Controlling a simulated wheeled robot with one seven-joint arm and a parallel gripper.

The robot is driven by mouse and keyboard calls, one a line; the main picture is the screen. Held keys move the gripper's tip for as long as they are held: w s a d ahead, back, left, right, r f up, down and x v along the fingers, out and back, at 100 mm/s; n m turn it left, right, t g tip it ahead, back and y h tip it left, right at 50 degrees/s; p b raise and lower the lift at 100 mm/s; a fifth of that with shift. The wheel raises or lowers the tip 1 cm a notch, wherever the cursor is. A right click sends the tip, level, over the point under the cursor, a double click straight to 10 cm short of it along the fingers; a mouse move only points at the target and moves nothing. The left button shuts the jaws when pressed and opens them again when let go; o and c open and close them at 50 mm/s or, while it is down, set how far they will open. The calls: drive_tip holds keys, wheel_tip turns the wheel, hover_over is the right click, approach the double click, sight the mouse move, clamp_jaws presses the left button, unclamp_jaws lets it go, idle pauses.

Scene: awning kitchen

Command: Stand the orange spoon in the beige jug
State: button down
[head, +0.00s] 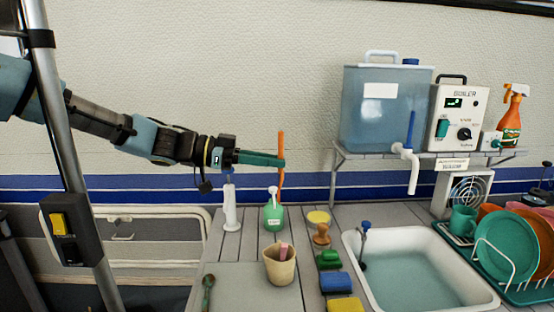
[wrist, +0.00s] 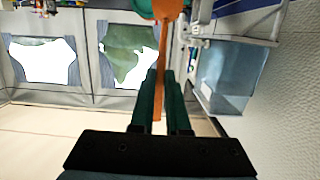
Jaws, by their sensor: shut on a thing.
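My gripper (head: 275,160) reaches in from the left, green fingers shut on the orange spoon (head: 281,142). The spoon hangs roughly upright above the counter, its lower end beside the green soap bottle in the head view. In the wrist view, the spoon (wrist: 163,60) runs between the two fingers (wrist: 162,98). The beige jug (head: 279,268) stands on the counter, lower in the head view and nearer than the bottle. A pink thing sticks up inside it. The jug is not recognisable in the wrist view. The spoon is apart from the jug.
The green soap bottle (head: 273,214) and a white bottle (head: 231,207) stand behind the jug. A green spoon (head: 208,290) lies left. A shelf holds a blue tank (head: 385,115).

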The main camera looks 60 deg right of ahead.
wheel_tip(320, 180, down, 18)
drive_tip(key=b, duration=0.9)
drive_tip(key=shift+r+b, duration=0.25)
drive_tip(key=shift+b, duration=0.15)
idle(0.8)
drive_tip(key=shift+s+f, duration=0.1)
drive_tip(key=c, duration=1.2)
unclamp_jaws()
drive_tip(key=shift+c, duration=0.2)
drive_tip(key=o, duration=0.4)
drive_tip(key=shift+r, duration=0.2)
